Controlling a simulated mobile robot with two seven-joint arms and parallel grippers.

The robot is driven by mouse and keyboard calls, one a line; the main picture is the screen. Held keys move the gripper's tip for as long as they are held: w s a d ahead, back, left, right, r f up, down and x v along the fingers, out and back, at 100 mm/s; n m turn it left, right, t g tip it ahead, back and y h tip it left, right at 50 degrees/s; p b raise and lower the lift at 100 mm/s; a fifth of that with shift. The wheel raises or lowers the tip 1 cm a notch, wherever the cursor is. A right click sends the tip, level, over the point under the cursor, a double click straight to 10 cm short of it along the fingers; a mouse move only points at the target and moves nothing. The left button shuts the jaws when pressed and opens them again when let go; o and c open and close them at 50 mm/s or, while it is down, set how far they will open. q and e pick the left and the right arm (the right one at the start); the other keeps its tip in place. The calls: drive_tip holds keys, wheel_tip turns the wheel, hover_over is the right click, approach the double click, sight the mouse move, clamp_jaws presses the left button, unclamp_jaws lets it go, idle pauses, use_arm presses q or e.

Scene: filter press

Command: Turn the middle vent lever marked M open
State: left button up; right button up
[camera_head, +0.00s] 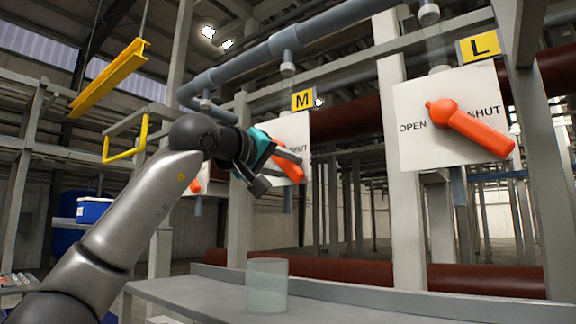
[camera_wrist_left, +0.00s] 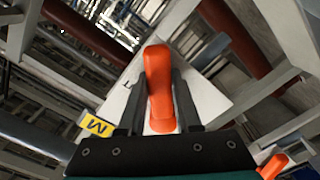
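The middle vent lever (camera_head: 290,171) is orange and sits on a white plate (camera_head: 293,128) under a yellow M sign (camera_head: 302,101). It slants down and to the right, towards the SHUT word; my gripper hides the OPEN side. My left gripper (camera_head: 287,160) is at this lever, its two fingers on either side of it. In the left wrist view the lever (camera_wrist_left: 160,85) fills the gap between the dark fingers, which appear to press on both sides. The M sign (camera_wrist_left: 96,125) shows at left there. My right gripper is not in view.
The L vent lever (camera_head: 470,128) on its white plate (camera_head: 412,105) is at right, pointing towards SHUT. Another orange lever (camera_head: 195,186) shows partly behind my arm. A glass cylinder (camera_head: 267,285) stands on the grey bench (camera_head: 190,294) below. Pipes and posts surround the plates.

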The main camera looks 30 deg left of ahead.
use_arm(q)
clamp_jaws()
idle(0.9)
